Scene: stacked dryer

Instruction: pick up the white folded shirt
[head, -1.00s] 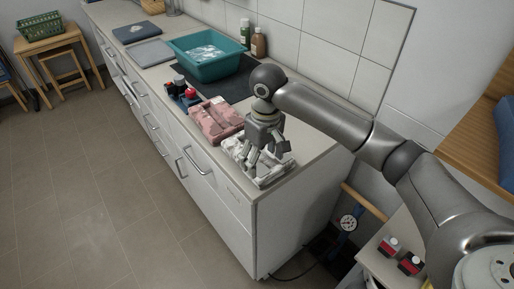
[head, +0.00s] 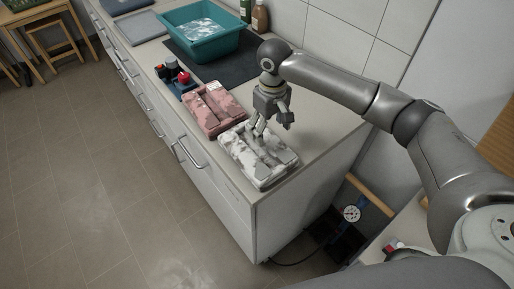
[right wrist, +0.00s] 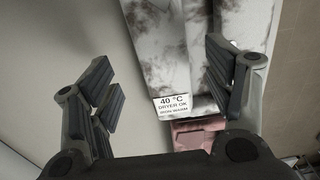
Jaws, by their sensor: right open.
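The white folded shirt (head: 250,158), mottled with grey, lies flat near the front right corner of the counter. My right gripper (head: 273,126) is open and empty, pointing down by the shirt's far, wall-side edge in the head view. In the right wrist view the white shirt (right wrist: 165,45) shows beyond the open fingers (right wrist: 165,88), closer to the right finger, which overlaps its edge. A care label (right wrist: 173,105) reading 40 °C, dryer OK, sits at the shirt's end. I cannot tell whether the fingers touch it. My left gripper is out of view.
A pink folded shirt (head: 212,108) lies right beside the white one. Farther along are small dark and red items (head: 175,76), a teal basin (head: 204,44) on a dark mat (head: 240,75), and bottles (head: 259,17). The counter's front edge and right end are close to the shirt.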

